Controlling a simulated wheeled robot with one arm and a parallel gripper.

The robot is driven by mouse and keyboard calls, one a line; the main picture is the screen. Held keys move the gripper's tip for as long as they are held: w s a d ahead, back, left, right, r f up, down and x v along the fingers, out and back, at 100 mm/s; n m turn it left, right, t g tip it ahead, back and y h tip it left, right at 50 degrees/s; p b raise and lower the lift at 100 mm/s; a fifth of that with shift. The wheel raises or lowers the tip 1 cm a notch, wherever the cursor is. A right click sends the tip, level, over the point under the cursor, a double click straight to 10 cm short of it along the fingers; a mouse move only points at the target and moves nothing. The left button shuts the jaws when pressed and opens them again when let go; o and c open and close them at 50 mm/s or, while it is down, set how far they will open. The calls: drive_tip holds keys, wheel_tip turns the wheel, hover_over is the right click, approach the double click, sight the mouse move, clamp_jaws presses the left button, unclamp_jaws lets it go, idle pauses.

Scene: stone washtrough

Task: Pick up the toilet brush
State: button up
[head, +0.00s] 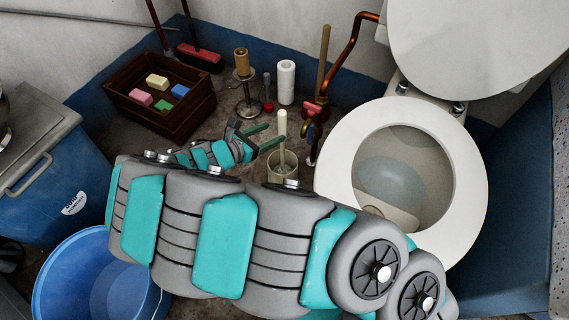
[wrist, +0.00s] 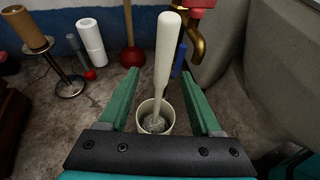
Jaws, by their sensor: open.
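The toilet brush (head: 282,133) has a pale cream handle and stands upright in a round cream holder (head: 283,181) on the floor, left of the toilet. In the wrist view the brush handle (wrist: 166,60) rises between my two green fingers, and its head sits down in the holder (wrist: 155,117). My gripper (head: 268,137) is open, with one finger on each side of the handle. In the wrist view both fingers of my gripper (wrist: 164,88) look apart from the handle. The bristles are mostly hidden inside the holder.
The toilet (head: 456,135) stands close on the right. Behind are a plunger (head: 323,70), a copper pipe (head: 355,40), a white paper roll (head: 286,82) and a roll stand (head: 248,90). A wooden crate (head: 180,125) with sponges and a blue bucket (head: 75,285) are at left.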

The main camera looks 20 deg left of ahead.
sight(283, 130)
drive_tip(key=shift+b+x, duration=0.6)
drive_tip(key=shift+x, duration=2.1)
drive_tip(key=shift+s+d+f, duration=0.1)
drive_tip(key=shift+d, duration=0.15)
clamp_jaws()
